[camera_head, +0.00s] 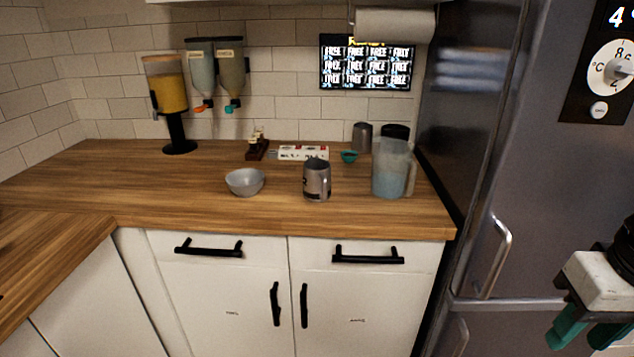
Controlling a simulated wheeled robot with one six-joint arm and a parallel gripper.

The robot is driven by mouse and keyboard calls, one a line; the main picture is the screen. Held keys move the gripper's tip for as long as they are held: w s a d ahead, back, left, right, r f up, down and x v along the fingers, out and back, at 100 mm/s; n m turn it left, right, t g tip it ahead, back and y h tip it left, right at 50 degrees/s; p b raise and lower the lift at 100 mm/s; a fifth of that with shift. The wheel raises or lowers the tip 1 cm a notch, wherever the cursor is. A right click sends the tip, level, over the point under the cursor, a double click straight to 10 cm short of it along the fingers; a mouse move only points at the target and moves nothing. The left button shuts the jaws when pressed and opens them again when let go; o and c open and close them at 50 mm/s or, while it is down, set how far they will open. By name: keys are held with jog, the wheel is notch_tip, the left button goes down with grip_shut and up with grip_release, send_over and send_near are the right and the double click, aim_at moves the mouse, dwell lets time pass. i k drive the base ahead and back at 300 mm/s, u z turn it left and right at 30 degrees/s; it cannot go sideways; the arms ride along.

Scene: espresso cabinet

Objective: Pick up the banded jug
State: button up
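A small grey metal jug (317,181) with a dark mark low on its side stands upright on the wooden counter, right of centre; it looks like the banded jug. A taller translucent bluish pitcher (388,172) with a handle stands to its right. A plain dark metal jug (362,138) stands farther back. My gripper (582,335), with teal fingers, is at the lower right edge, in front of the fridge and well away from the jugs. Its fingers are apart, with nothing seen between them.
A grey bowl (245,182) sits left of the jug. Behind are a small green cup (349,156), a white box (303,152) and a dark-topped container (396,132). The fridge (520,190) borders the counter's right; the counter's front is clear.

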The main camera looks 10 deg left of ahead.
aim_at(319, 183)
jog(key=k, duration=0.55)
jog(key=u, duration=1.05)
jog(key=i, duration=1.7)
jog(key=z, duration=0.95)
